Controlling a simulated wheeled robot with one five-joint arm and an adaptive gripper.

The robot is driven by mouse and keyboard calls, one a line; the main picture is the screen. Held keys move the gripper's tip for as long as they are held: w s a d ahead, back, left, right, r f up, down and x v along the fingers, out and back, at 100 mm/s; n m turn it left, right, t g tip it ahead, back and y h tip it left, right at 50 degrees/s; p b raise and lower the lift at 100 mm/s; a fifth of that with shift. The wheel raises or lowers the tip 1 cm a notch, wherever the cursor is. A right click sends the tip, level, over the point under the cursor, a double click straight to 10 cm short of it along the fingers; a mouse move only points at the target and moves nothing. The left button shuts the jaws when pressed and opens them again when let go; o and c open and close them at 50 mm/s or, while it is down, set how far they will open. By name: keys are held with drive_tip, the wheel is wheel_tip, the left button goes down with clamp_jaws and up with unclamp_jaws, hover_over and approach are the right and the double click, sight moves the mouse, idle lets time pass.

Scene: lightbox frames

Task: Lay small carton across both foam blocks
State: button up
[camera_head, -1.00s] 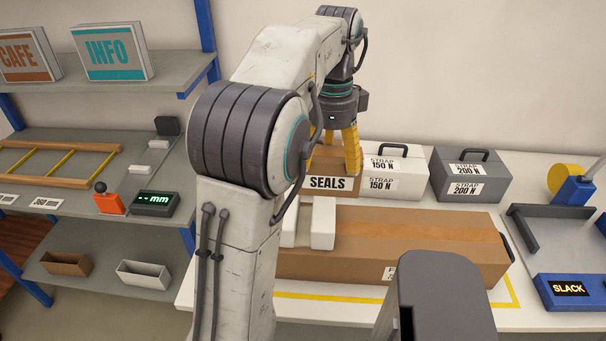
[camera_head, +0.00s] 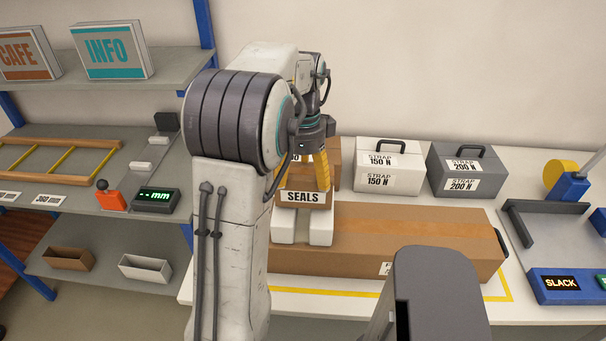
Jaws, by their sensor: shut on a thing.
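The small carton (camera_head: 303,197), brown with a SEALS label on its front, is over both white foam blocks, the left one (camera_head: 284,229) and the right one (camera_head: 321,231). Its underside looks to be at their tops; I cannot tell whether it bears on them or hangs just above. The blocks lie side by side on the left end of a long brown carton (camera_head: 420,237). My gripper (camera_head: 318,178), with yellow fingers, is shut on the small carton from above. My arm hides part of the carton and the far finger.
Behind are a brown box (camera_head: 333,165) partly hidden by my gripper, a white strap case (camera_head: 390,170) and a grey strap case (camera_head: 467,175). A blue SLACK device (camera_head: 567,287) stands right. Shelves (camera_head: 85,148) with a display and an orange joystick are left.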

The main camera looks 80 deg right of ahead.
drive_tip(key=shift+f+b, duration=0.45)
drive_tip(key=shift+f, duration=0.15)
drive_tip(key=o, duration=1.2)
drive_tip(key=shift+c, duration=0.2)
wheel_tip(320, 180, up, 13)
drive_tip(key=p, duration=0.2)
drive_tip(key=shift+d+r, duration=0.1)
